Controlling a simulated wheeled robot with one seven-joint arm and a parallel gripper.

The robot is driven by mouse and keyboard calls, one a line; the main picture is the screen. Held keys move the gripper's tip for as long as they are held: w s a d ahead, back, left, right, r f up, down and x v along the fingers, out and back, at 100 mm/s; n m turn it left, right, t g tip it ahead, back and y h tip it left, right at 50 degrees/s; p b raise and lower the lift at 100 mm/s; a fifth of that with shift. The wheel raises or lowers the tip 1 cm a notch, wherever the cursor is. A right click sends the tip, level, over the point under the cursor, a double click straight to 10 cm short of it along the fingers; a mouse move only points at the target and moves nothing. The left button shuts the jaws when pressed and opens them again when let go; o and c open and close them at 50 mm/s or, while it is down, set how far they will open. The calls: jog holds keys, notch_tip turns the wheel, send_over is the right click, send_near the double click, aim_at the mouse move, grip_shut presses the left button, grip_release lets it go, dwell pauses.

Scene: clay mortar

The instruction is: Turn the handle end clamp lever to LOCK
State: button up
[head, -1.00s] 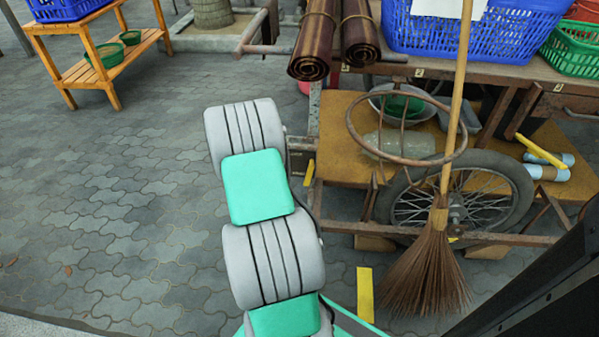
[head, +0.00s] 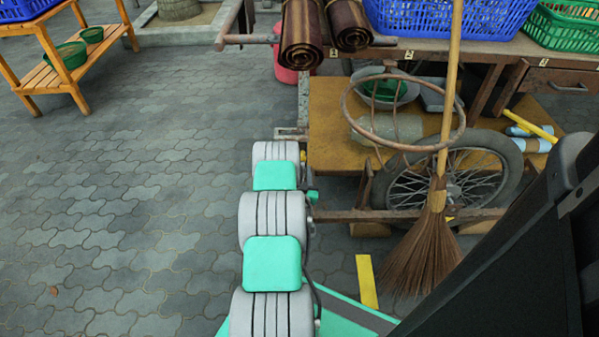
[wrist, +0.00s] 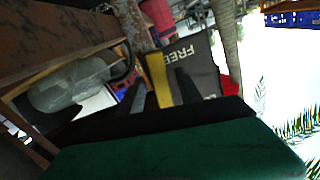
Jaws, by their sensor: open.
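In the wrist view a yellow lever (wrist: 158,75) stands in front of a dark plate (wrist: 203,65). The plate reads FREE beside the lever; more lettering lower down is mostly hidden. My gripper (wrist: 161,90) is open, its dark fingers on either side of the lever in the picture. Whether they touch it I cannot tell. In the head view my arm hides the gripper. A small yellow bit (head: 303,156), perhaps the lever, shows beside the arm, below a metal bracket (head: 290,133) at the cart handle's end.
A broom (head: 430,240) leans in front of the cart wheel (head: 490,175), right of my arm. A rusty ring (head: 350,108) is above the cart's low shelf (head: 325,125). A wooden stand (head: 60,75) is at the far left. The paving (head: 130,190) left of my arm is clear.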

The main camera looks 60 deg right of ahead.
jog(key=shift+w+d, duration=0.2)
jog(key=shift+d, duration=0.05)
grip_shut()
dwell(0.4)
dwell(1.0)
